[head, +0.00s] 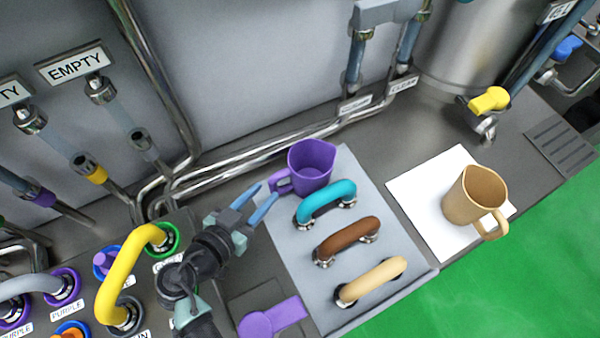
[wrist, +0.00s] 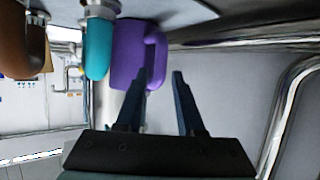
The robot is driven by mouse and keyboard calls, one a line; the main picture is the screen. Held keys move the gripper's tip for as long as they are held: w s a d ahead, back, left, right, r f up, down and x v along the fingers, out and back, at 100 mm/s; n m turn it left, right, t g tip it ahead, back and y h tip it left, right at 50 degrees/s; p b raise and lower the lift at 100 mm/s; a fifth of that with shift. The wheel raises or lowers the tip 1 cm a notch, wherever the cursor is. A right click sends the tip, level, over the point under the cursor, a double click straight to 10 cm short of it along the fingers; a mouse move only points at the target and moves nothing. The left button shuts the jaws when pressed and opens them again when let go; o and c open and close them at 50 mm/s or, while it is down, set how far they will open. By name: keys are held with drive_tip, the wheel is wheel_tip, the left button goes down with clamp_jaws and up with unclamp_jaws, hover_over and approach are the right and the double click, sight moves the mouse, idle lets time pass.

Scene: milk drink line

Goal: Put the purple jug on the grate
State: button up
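The purple jug (head: 312,165) stands upright at the back of the grey panel, behind the teal handle, with its own handle toward my gripper. My gripper (head: 264,198) is open, its two fingers pointing at the jug's handle from the left. In the wrist view the purple jug (wrist: 128,52) is just beyond the fingertips, and its handle roughly lines up with the gap between my gripper's fingers (wrist: 159,74). I cannot tell whether they touch. The slotted grate (head: 561,147) lies at the far right of the counter, apparently bare.
Teal (head: 327,200), brown (head: 347,237) and tan (head: 372,281) hose handles stand on the panel. A tan jug (head: 474,196) stands on a white mat (head: 425,215). A yellow tap (head: 489,100) juts out near the grate. Pipes (head: 270,152) run behind the purple jug.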

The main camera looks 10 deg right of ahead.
sight(270, 187)
drive_tip(key=p+x, duration=0.1)
drive_tip(key=x, duration=0.4)
drive_tip(key=shift+p, duration=0.3)
clamp_jaws()
idle(1.1)
